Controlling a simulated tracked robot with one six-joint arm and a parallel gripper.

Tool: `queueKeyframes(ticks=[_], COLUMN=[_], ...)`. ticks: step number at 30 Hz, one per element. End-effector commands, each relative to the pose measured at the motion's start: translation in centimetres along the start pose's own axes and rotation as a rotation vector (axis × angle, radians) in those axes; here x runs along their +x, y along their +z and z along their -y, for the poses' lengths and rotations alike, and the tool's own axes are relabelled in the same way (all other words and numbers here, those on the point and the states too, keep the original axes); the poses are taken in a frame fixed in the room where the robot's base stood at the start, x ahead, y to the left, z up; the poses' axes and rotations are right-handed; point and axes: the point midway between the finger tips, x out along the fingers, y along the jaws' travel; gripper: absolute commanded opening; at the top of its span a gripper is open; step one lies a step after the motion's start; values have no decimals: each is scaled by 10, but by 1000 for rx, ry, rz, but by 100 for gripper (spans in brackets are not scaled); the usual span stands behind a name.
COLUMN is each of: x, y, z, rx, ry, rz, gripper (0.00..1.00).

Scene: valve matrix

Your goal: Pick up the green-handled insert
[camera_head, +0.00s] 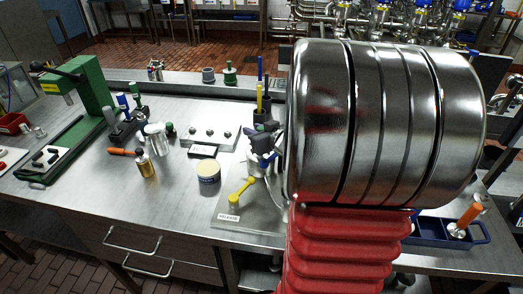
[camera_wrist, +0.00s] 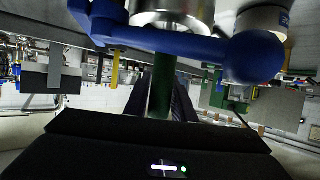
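In the wrist view, a green cylindrical handle (camera_wrist: 160,88) shows between the dark fingers of my gripper (camera_wrist: 163,106), below a shiny metal cylinder (camera_wrist: 172,15). The fingers are close on both sides of it; I cannot tell whether they touch it. A blue lever with a rounded end (camera_wrist: 252,56) crosses in front of the metal cylinder. In the head view, my arm covers most of this spot and my gripper cannot be made out clearly. A small green-topped piece (camera_head: 230,73) stands at the back of the bench, and another green end (camera_head: 168,129) lies near metal cylinders.
A yellow lever (camera_head: 241,190) sits on a metal plate (camera_head: 236,222) left of my arm. A blue tray (camera_head: 430,232) is at right. The front-left bench is clear.

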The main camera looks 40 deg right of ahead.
Motion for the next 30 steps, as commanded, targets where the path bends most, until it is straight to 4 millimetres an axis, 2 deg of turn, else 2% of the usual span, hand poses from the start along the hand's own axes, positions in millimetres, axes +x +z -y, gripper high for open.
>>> queueKeyframes(ticks=[2,9,30], x=[0,0,0], y=[0,0,0], z=[0,0,1], rx=[0,0,0], ry=[0,-1,-2], rz=[0,0,0], gripper=[17,0,0])
